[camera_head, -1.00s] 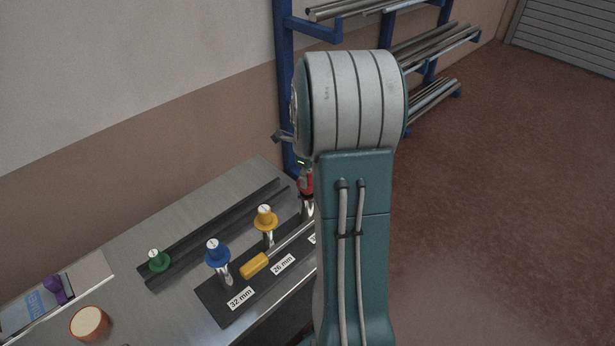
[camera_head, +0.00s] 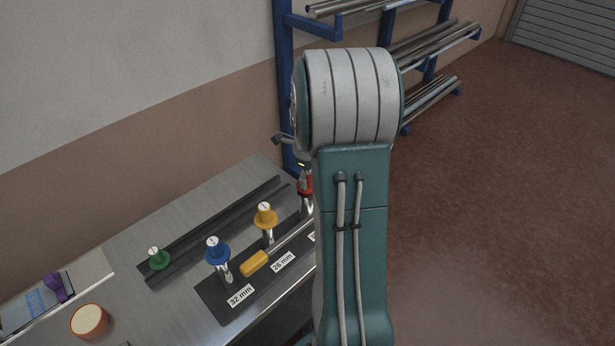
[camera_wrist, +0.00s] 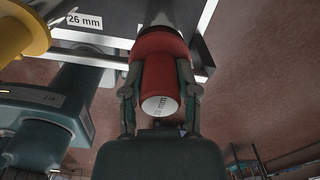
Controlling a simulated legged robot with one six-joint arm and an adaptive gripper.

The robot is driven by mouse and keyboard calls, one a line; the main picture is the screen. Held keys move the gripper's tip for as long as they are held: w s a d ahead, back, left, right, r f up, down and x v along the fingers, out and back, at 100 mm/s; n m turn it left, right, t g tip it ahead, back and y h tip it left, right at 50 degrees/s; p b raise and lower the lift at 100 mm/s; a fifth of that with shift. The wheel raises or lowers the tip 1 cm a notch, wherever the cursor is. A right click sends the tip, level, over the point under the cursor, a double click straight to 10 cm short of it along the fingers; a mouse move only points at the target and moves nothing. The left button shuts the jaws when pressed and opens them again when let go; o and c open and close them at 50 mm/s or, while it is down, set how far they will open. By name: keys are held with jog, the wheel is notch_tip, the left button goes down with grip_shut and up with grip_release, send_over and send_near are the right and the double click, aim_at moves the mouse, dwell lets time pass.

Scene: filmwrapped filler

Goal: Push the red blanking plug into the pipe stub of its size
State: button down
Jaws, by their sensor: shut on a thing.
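The red blanking plug (camera_wrist: 160,78) is between the two fingers of my gripper (camera_wrist: 160,92) in the wrist view, with its pale printed end toward the camera. My gripper is shut on it. Its far end meets a shiny pipe stub (camera_wrist: 168,15); I cannot tell how deep it sits. In the head view the red plug (camera_head: 305,184) shows just left of my arm, at the top of a metal stub (camera_head: 305,207). My arm hides most of the gripper there.
A blue plug (camera_head: 217,250) and a yellow plug (camera_head: 265,216) top neighbouring stubs on the dark base (camera_head: 208,292).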

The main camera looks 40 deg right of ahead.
jog(key=shift+f, duration=0.95)
jog(key=shift+c, duration=1.4)
grip_release()
jog(key=shift+o, duration=1.4)
jog(key=shift+r, duration=0.1)
jog(key=shift+r, duration=3.95)
